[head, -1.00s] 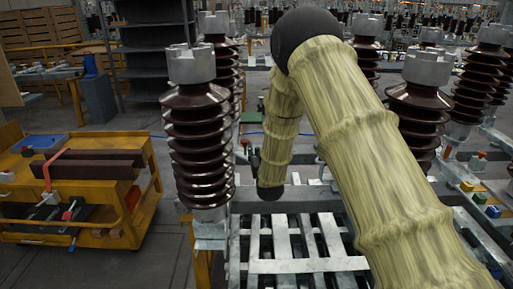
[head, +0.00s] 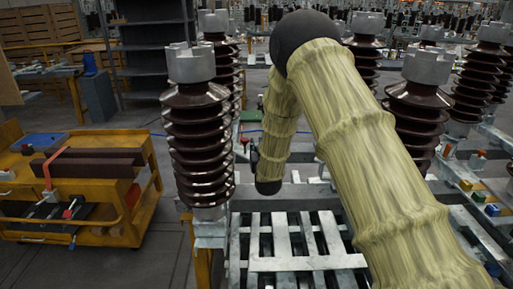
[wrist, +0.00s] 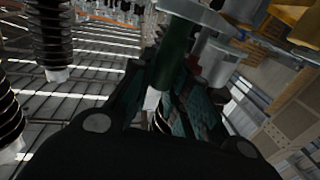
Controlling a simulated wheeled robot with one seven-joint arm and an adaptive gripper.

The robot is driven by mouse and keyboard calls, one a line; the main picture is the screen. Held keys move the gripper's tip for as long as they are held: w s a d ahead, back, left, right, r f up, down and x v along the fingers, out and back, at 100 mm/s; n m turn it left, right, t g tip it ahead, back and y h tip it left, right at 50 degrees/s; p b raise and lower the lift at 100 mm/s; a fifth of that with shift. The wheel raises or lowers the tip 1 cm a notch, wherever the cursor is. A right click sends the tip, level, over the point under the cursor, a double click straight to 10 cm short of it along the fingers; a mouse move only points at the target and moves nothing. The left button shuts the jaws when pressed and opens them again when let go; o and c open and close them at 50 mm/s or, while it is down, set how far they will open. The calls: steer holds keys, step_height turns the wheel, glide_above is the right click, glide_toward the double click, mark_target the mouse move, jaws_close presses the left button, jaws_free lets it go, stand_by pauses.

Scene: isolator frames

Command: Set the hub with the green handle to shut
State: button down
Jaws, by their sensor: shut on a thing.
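The green handle (wrist: 174,52) shows in the wrist view as a dark green bar running up from between my fingers. My gripper (wrist: 165,100) is shut on the handle, with a dark finger on each side of it. A pale grey metal piece (wrist: 190,12), which may be part of the hub, is at the handle's upper end. Another grey cylindrical piece (wrist: 218,62) is just right of the handle. The hub's setting cannot be read. In the head view my arm hides the handle, and my gripper is too hidden to make out.
Brown ribbed insulator columns (head: 201,140) with grey caps stand close on the left and behind my arm. A grey slatted metal frame (head: 300,264) lies below. A yellow cart (head: 130,215) stands at left, with open floor between.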

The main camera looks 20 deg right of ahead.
steer(key=s+a+b, duration=0.1)
steer(key=s+a, duration=0.1)
steer(key=a, duration=0.3)
steer(key=shift+a, duration=0.35)
steer(key=c, duration=1.3)
jaws_free()
steer(key=shift+d, duration=0.1)
steer(key=shift+c, duration=0.2)
steer(key=shift+s, duration=0.1)
steer(key=s+a, duration=0.1)
steer(key=s, duration=1)
steer(key=shift+s+a, duration=0.3)
steer(key=shift+s, duration=0.1)
